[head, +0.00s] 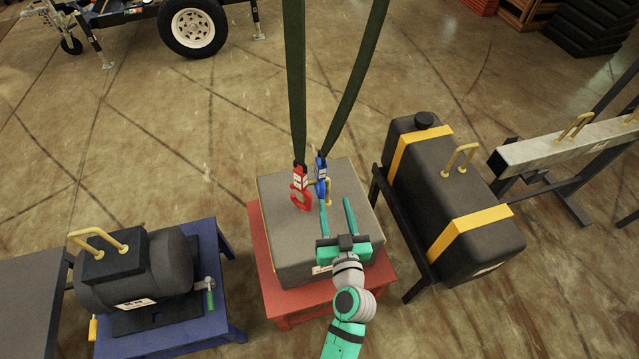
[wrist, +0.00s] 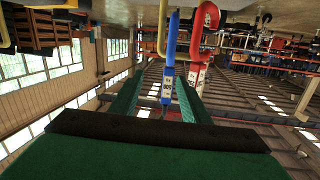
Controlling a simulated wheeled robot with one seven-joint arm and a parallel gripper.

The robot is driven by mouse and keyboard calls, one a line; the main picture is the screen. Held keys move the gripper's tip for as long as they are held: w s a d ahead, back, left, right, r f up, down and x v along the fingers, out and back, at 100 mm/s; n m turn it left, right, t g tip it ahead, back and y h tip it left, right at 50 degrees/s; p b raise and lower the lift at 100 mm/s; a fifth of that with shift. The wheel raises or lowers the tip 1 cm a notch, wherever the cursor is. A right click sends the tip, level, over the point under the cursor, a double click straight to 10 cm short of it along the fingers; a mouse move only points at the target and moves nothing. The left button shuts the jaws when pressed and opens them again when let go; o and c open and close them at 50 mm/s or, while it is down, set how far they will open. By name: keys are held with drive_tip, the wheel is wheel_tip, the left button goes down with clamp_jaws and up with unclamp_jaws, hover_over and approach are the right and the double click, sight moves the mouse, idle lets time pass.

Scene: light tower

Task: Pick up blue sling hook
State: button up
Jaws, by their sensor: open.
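The blue sling hook (head: 321,176) hangs from a dark green sling (head: 353,85) above the grey block, just beyond my fingertips in the head view. In the wrist view, which looks upside down, the blue hook (wrist: 171,45) appears between the finger lines with its white label lower down. The red hook (head: 300,190) hangs close on its left in the head view; in the wrist view the red hook (wrist: 200,40) is to its right. My gripper (head: 335,201) is open and empty, its fingers pointing toward the hooks. I cannot tell whether the blue hook lies between the fingers in depth.
The grey block (head: 283,240) with a gold handle stands on a red table (head: 265,285). A dark tank (head: 425,175) with yellow straps stands right, a grey cylinder load (head: 165,268) on a blue table left. A trailer wheel (head: 192,27) is behind.

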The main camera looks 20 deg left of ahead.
sight(325, 170)
drive_tip(key=w+a+r+y, duration=0.1)
drive_tip(key=w+a+r+n, duration=0.1)
drive_tip(key=w+r, duration=0.1)
drive_tip(key=w+a+r+n+y, duration=0.1)
drive_tip(key=r, duration=0.1)
drive_tip(key=shift+w+r+y, duration=0.1)
drive_tip(key=shift+w+y, duration=0.15)
drive_tip(key=shift+y, duration=0.05)
drive_tip(key=x, duration=1.1)
drive_tip(key=shift+s+a+r, duration=0.15)
drive_tip(key=shift+s+a, duration=0.1)
drive_tip(key=shift+a, duration=0.1)
drive_tip(key=shift+c, duration=0.3)
